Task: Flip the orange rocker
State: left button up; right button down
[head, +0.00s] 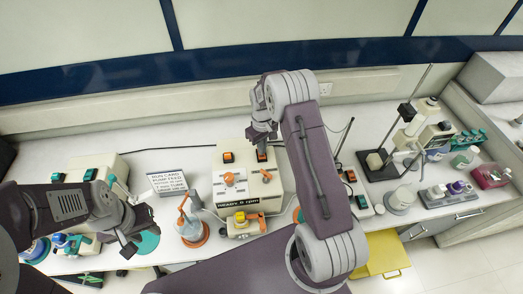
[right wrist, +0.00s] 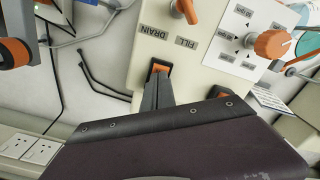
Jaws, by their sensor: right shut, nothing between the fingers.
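The cream control panel (head: 240,190) carries an orange rocker (head: 262,156) in a dark frame near its back right; it also shows in the right wrist view (right wrist: 160,68). A second orange rocker (head: 228,157) sits to its left in the head view; part of it shows at the edge of my wrist in the right wrist view (right wrist: 219,92). My right gripper (head: 263,138) is shut and empty, its fingertips (right wrist: 157,82) right at the first rocker and covering part of it. Whether they touch it is unclear. My left gripper (head: 139,237) hangs over the bench at the left, apart from the panel.
The panel also has an orange dial (right wrist: 273,43) and an orange lever (right wrist: 186,8). A printed sign (head: 168,183) and an orange-based stand (head: 192,235) are to its left. A box with teal and orange switches (head: 360,201) is to its right, near my right arm.

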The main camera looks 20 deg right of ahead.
notch_tip(320, 180, up, 3)
jog(key=shift+s+r+p, duration=0.1)
jog(key=shift+r+p, duration=0.05)
jog(key=shift+p, duration=0.8)
jog(key=shift+r+p, duration=0.6)
jog(key=shift+r, duration=0.25)
